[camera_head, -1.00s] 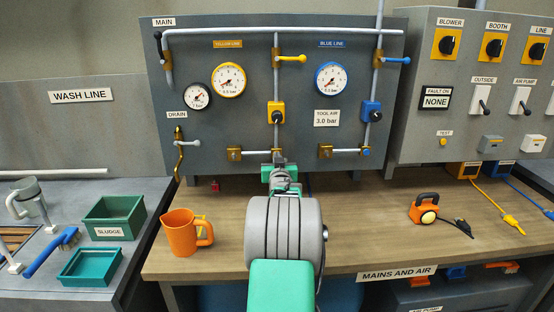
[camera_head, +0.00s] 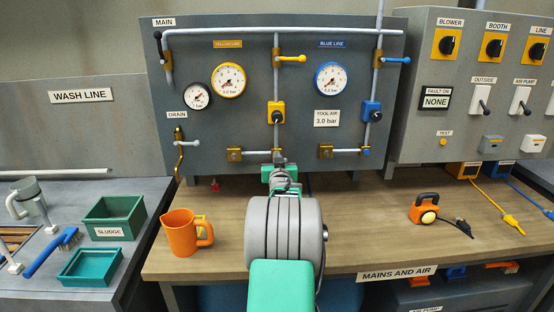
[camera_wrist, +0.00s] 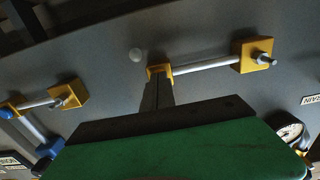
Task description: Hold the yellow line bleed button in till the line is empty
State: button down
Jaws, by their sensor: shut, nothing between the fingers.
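The yellow line's gauge (camera_head: 229,80) hangs on the grey panel; its small readout looks like 0.0 bar. Below it are a yellow valve block (camera_head: 275,112) and a low horizontal pipe (camera_head: 255,153). My gripper (camera_head: 279,158) reaches the right end of that pipe. In the wrist view, the shut fingertips (camera_wrist: 158,85) overlap the small yellow fitting (camera_wrist: 160,71) at the pipe's end. The yellow bleed button is hidden behind the fingertips, so I cannot see whether it is pressed in. The matching blue button (camera_head: 366,152) shows at the blue line's end.
An orange jug (camera_head: 181,233) stands on the wooden bench left of my arm. An orange-and-black device (camera_head: 424,208) lies to the right. The blue line's gauge (camera_head: 331,79) is beside the yellow one. The bench between my arm and the device is clear.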

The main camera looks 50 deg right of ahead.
jog(key=shift+r, duration=0.35)
jog(key=shift+f+b+v, duration=0.15)
jog(key=shift+b+v, duration=0.4)
jog(key=shift+v, duration=0.75)
jog(key=shift+f+b+v, duration=0.2)
jog(key=shift+b+v, duration=0.35)
jog(key=shift+v, duration=0.75)
